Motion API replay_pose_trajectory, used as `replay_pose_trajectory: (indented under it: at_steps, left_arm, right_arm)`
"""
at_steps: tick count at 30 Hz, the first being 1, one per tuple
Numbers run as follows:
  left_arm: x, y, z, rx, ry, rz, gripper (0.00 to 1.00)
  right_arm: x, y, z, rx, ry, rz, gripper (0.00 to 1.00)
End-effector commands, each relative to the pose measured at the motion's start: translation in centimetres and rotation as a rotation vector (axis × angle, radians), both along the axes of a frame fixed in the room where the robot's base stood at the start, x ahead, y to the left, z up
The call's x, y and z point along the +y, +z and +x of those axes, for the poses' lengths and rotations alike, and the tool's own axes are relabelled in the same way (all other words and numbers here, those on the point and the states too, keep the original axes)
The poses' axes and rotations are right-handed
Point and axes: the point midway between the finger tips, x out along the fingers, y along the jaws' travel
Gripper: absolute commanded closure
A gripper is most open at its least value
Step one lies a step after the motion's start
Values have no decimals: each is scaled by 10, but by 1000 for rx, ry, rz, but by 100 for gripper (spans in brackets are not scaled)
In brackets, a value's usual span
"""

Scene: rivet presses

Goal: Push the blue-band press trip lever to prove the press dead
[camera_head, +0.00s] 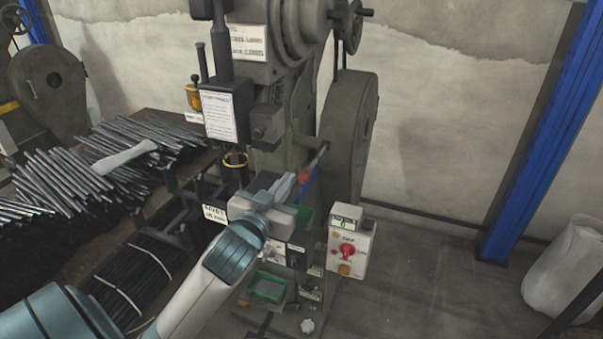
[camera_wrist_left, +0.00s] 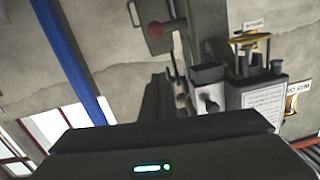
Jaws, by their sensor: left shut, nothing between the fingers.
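The press (camera_head: 290,105) stands in the middle of the head view, with its large grey flywheel guard on the right side. A trip lever with a red grip (camera_head: 306,174) sticks out at its front right, and a blue patch shows just below the grip. My left gripper (camera_head: 284,188) is shut and empty, with its fingertips just left of the red grip; I cannot tell whether they touch. In the left wrist view the shut fingers (camera_wrist_left: 160,96) point up the picture, and a dark red knob (camera_wrist_left: 155,30) shows beyond them. My right gripper is not in view.
A control box with a red switch (camera_head: 347,250) stands right of the press. A green tray (camera_head: 266,288) sits low at its front. Bundled metal rods (camera_head: 75,175) lie on the bench at left. A blue post (camera_head: 535,135) stands at right, with bare floor before it.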

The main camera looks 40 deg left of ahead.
Motion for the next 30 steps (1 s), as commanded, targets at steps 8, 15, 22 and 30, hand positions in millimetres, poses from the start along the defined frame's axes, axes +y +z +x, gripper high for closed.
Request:
replay_pose_trajectory:
  at_steps: [8,15,22,30]
  left_arm:
    - [3,0,10,0,0,0,100]
    - [11,-1,39,1,0,2,100]
    - [21,-4,78,1,0,1,100]
    - [29,-30,99,5,0,0,100]
  right_arm:
    - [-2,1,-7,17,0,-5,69]
    - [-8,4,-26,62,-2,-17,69]
    - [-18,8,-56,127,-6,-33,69]
    - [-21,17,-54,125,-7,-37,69]
